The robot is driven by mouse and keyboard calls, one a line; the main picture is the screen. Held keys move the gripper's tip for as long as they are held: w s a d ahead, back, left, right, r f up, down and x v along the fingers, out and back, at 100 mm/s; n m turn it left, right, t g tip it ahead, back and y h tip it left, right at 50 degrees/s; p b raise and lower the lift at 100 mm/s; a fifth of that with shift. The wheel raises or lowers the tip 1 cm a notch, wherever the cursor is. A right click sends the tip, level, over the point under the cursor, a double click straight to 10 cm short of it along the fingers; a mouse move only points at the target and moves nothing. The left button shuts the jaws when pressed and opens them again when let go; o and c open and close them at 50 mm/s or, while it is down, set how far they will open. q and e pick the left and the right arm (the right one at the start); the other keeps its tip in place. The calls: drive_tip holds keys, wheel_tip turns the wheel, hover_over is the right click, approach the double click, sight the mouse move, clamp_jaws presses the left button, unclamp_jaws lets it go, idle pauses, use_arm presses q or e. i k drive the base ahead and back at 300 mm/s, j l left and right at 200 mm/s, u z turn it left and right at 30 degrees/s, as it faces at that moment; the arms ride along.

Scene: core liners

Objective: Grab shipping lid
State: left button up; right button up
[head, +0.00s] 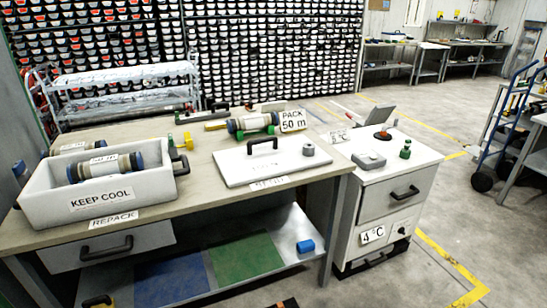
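The shipping lid (240,172) looks to be the flat white slab with a black bar handle (262,144) on top. It lies flat on the workbench (205,175), right of the middle, with its handle up. Faint lettering on its top is too small to read. A small grey ring-shaped object (309,150) sits at its right end. The white box (130,190) marked KEEP COOL stands open on the left of the bench, with capped core tubes (106,167) inside. Neither of my grippers can be made out in the head view.
Another core tube (252,124) lies behind the lid by a PACK 50 m sign (292,120). A white cabinet (390,190) marked 4 °C stands to the right, with small items on top.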

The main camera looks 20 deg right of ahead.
sight(268, 157)
drive_tip(key=i+l, duration=0.1)
drive_tip(key=l, duration=0.25)
drive_tip(key=i+l, duration=0.15)
drive_tip(key=l, duration=0.25)
drive_tip(key=i+l+u, duration=0.1)
drive_tip(key=l, duration=0.25)
drive_tip(key=i+l, duration=0.1)
drive_tip(key=l, duration=0.3)
drive_tip(key=i+l, duration=0.1)
drive_tip(key=l, duration=0.25)
